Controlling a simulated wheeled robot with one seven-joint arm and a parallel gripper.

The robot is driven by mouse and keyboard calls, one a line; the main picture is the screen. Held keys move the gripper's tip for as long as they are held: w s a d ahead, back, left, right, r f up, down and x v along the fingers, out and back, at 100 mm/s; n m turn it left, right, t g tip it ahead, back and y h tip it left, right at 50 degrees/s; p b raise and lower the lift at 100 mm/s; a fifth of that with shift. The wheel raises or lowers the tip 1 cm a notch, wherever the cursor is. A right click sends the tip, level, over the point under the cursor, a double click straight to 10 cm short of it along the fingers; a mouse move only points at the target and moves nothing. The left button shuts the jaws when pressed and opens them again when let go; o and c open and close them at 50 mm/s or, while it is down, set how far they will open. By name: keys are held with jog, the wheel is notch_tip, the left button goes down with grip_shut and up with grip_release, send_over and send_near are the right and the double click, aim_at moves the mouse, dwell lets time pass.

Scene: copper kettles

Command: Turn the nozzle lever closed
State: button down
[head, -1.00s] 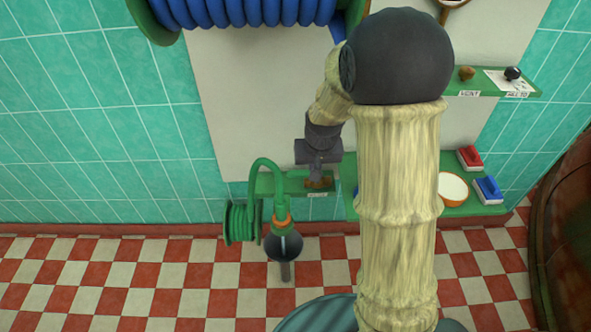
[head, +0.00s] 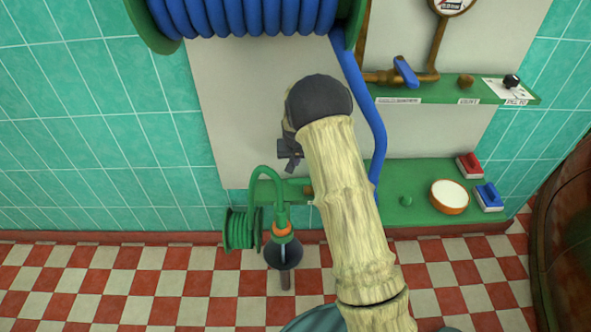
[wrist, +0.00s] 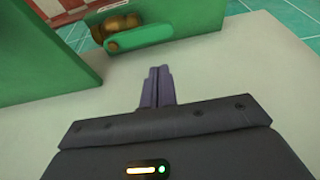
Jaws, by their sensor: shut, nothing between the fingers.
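A green lever (wrist: 140,38) lies along a brass fitting (wrist: 116,24) in the wrist view, at a green bracket. I take it for the nozzle lever. In the head view only a small brass bit (head: 308,190) shows at the green ledge (head: 265,192); my arm hides the rest, and I cannot make out the lever there. My gripper (wrist: 160,84) is shut and empty, its fingertips together, apart from the lever and below it in the wrist view. In the head view my gripper (head: 292,163) is in front of the pale panel, above the ledge.
A green hose (head: 265,172) curves over the ledge beside a small reel (head: 241,229). A blue hose (head: 367,110) hangs close behind my arm. A blue valve handle (head: 405,72) sits on the upper shelf. The pale panel (head: 240,110) is clear on the left.

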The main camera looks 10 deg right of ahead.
aim_at(305, 182)
jog(key=b+x, duration=0.1)
jog(key=x, duration=0.9)
jog(key=shift+b, duration=0.3)
jog(key=shift+r, duration=0.1)
jog(key=shift+a, duration=0.1)
